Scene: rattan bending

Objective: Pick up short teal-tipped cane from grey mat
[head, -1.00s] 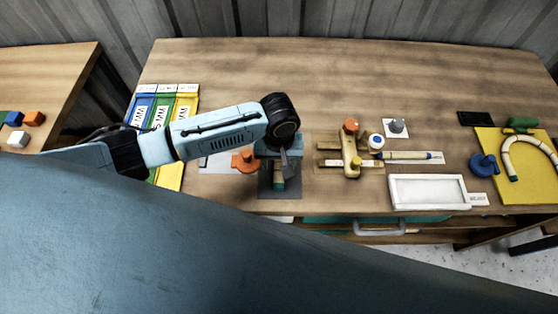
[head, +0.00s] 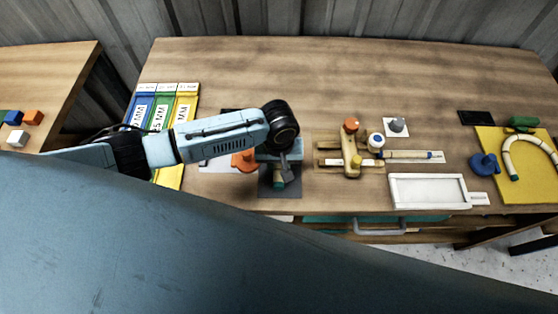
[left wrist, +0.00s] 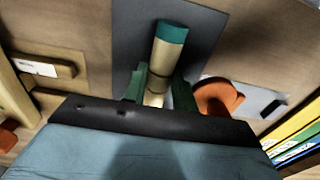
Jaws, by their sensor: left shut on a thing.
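The short teal-tipped cane (left wrist: 166,53) shows in the left wrist view between the two fingers of my left gripper (left wrist: 160,85). Its teal end points away from the gripper, over the grey mat (left wrist: 125,25). In the head view my left gripper (head: 280,172) is over the grey mat (head: 288,191), shut on the cane, whose teal tip (head: 280,184) shows just below the fingers. The far part of the cane is hidden by the gripper. I cannot tell whether the cane touches the mat. My right gripper is out of view.
An orange knobbed piece (head: 244,161) stands close left of the gripper. A wooden jig (head: 352,155) is to the right, with a white tray (head: 428,191) and a yellow board (head: 500,180) beyond. Blue, green and yellow bins (head: 187,102) are at left. The table's back is clear.

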